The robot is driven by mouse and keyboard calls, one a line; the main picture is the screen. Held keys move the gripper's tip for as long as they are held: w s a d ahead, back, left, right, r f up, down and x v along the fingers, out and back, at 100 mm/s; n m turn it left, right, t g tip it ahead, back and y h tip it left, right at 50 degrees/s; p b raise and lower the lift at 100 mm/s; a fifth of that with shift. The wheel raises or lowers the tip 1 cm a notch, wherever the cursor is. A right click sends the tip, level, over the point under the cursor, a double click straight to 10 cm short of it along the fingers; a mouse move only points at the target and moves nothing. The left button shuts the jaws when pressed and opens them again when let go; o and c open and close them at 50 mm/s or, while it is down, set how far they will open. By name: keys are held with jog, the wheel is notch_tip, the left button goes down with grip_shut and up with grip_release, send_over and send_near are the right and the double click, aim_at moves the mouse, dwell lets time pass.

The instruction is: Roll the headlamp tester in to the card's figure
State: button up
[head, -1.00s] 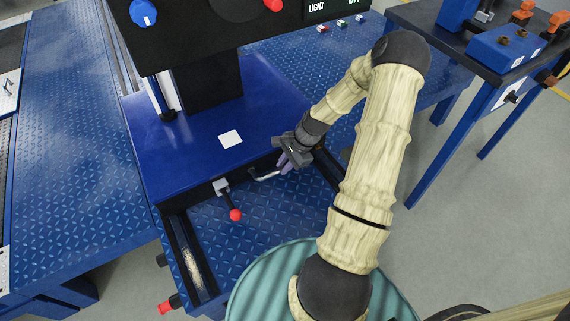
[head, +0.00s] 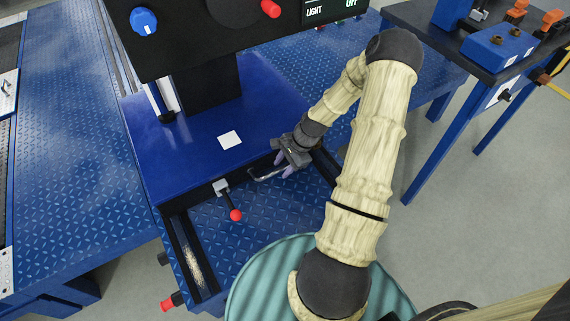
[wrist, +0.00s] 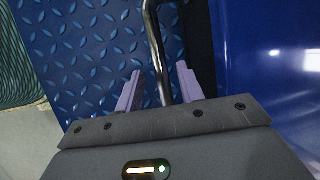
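The headlamp tester is a blue carriage (head: 180,165) with a black head (head: 215,40) on a post. A small white card (head: 230,140) lies on its deck, with no figure legible. A bent metal handle (head: 268,175) sticks out from its front edge. My gripper (head: 283,163) is at the handle's right end. In the wrist view the pale purple fingers (wrist: 158,85) are apart, with the handle bar (wrist: 157,45) between them and gaps on both sides. A lever with a red knob (head: 235,215) hangs left of the handle. A pale scale strip (head: 193,265) lies along the left rail; its marks are unreadable.
A red-ended stop (head: 168,304) sits at the near left of the frame. The head carries a blue knob (head: 144,21), a red knob (head: 270,8) and a display reading LIGHT OFF. A workbench (head: 440,45) stands at right; the grey floor between is clear.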

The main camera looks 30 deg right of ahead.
jog(key=shift+d+r, duration=0.25)
jog(key=shift+r, duration=0.2)
jog(key=p+v, duration=0.5)
jog(key=v, duration=1.1)
jog(key=shift+r, duration=0.2)
jog(key=s+a+r+n+h, duration=0.2)
jog(key=s+a+r+n, duration=0.35)
jog(key=a+n, duration=0.4)
jog(key=s+a+r+n+h, duration=0.35)
jog(key=a+r+n, duration=0.4)
jog(key=a, duration=0.25)
notch_tip(320, 180, up, 28)
jog(key=p, duration=2.9)
jog(key=shift+t+y, duration=0.3)
jog(key=shift+y, duration=0.15)
